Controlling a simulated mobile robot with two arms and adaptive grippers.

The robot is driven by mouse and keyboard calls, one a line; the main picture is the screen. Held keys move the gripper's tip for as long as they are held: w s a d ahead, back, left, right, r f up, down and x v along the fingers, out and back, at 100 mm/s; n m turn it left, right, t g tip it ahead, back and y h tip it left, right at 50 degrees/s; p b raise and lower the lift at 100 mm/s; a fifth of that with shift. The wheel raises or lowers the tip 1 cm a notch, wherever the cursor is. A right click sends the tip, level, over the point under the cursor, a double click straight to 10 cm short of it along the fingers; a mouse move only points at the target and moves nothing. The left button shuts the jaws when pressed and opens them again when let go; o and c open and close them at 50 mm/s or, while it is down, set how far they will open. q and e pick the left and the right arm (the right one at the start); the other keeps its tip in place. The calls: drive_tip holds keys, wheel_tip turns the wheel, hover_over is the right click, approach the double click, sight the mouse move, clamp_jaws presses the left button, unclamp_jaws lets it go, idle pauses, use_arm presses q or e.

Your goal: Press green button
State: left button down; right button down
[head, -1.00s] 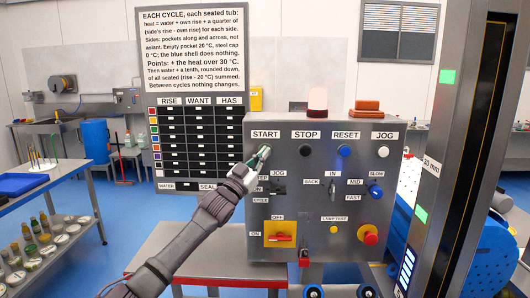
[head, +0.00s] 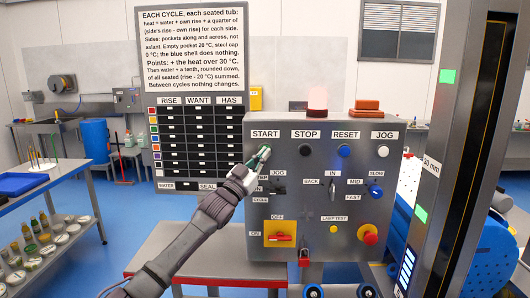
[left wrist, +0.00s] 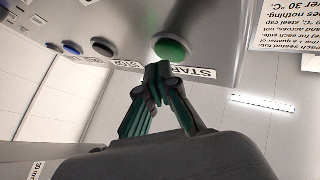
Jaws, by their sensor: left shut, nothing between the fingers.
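The green button (left wrist: 172,50) is a round domed cap on the grey control panel (head: 290,220), beside the START label (head: 265,134). In the head view my left gripper (head: 264,153) reaches up to the panel just below that label and covers the button's place. In the left wrist view my left gripper (left wrist: 157,75) has its fingertips together and empty, right at the near edge of the green button. I cannot tell whether they touch it. My right gripper is not in view.
The black STOP button (head: 305,151), blue RESET button (head: 344,151) and white JOG button (head: 382,152) sit to the right in the same row. Switches and a red knob (head: 369,235) are below. A dark post (head: 470,150) stands at the right. A sign board (head: 200,50) is behind.

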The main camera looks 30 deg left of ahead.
use_arm(q)
drive_tip(key=s+d, duration=0.3)
drive_tip(key=s, duration=0.2)
idle(0.4)
idle(0.6)
